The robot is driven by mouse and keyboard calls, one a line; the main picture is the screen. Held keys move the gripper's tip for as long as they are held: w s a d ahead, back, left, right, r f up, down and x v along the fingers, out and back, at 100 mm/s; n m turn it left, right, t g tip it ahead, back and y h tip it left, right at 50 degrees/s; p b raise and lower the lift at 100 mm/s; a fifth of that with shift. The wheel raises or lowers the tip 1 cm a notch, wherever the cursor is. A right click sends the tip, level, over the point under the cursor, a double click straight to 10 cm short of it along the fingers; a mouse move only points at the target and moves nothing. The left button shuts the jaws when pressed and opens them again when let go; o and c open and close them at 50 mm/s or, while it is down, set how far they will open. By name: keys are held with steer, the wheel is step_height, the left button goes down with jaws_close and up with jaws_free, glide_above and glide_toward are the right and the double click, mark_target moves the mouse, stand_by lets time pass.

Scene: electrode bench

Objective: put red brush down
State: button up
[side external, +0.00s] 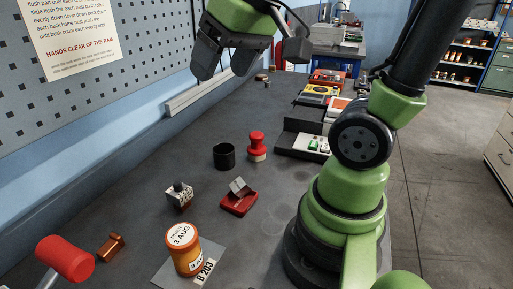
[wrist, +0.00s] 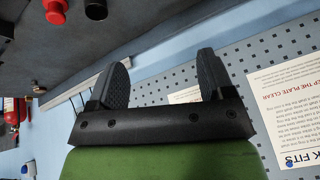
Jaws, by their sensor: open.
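The red brush (side external: 256,143), a knobbed red handle over a pale base, stands upright on the dark bench (side external: 215,135) in the side view, right of the black cup (side external: 224,155). In the wrist view, the red handle (wrist: 55,12) is cut by the top edge, beside the black cup (wrist: 96,9). My gripper (side external: 226,68) is open and empty, high above the bench near the pegboard and well away from the brush. Its two dark fingers (wrist: 163,76) stand wide apart in the wrist view with nothing between them.
A red-headed tool (side external: 65,258) is front left. A black tray (side external: 298,142) lies right of the brush. The pegboard (side external: 130,60) borders the left.

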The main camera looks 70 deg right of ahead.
steer(key=w+d+f+g, duration=0.2)
steer(key=w+d+f, duration=0.1)
steer(key=w+d, duration=0.25)
steer(key=n+g, duration=0.2)
steer(key=g, duration=0.2)
glide_above(257, 134)
steer(key=f, duration=1.5)
steer(key=shift+w, duration=0.35)
step_height(257, 134, down, 4)
steer(key=shift+s+d+f, duration=0.1)
steer(key=shift+d+f, duration=0.05)
steer(key=shift+f, duration=0.05)
steer(key=f, duration=0.6)
steer(key=shift+s, duration=0.25)
steer(key=shift+r, duration=0.1)
steer(key=c, duration=1.1)
